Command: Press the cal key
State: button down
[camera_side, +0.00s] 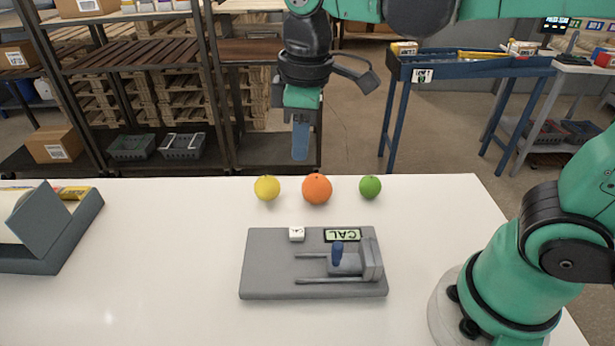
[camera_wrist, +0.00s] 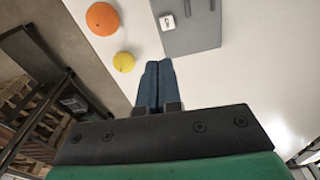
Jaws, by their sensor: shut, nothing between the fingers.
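A small white key (camera_side: 297,233) with a dark mark sits at the back edge of a grey plate (camera_side: 270,275). A green display (camera_side: 343,235) reading CAL upside down is beside it, to its right. My gripper (camera_side: 300,157) is shut and empty, pointing down, well above the table and behind the plate. In the wrist view my gripper (camera_wrist: 158,62) shows two blue fingers together. There the white key (camera_wrist: 167,22) lies beyond the fingertips, apart from them, on the grey plate (camera_wrist: 190,35).
The plate carries a sliding block with a blue knob (camera_side: 337,253) and two rails. A yellow fruit (camera_side: 267,188), an orange (camera_side: 317,189) and a green fruit (camera_side: 370,187) stand behind the plate. A grey holder (camera_side: 75,232) is at left. White table is clear between.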

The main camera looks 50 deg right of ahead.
aim_at(297, 230)
jog(key=shift+w+a+r+n+g, duration=0.1)
jog(key=shift+a+r+n+g, duration=0.1)
jog(key=shift+a+n+g, duration=0.3)
jog(key=shift+f, duration=0.1)
notch_tip(297, 230, down, 14)
jog(key=shift+r, duration=0.1)
dwell(0.5)
jog(key=shift+f, duration=0.95)
notch_tip(297, 230, up, 14)
jog(key=shift+r, duration=0.15)
dwell(0.4)
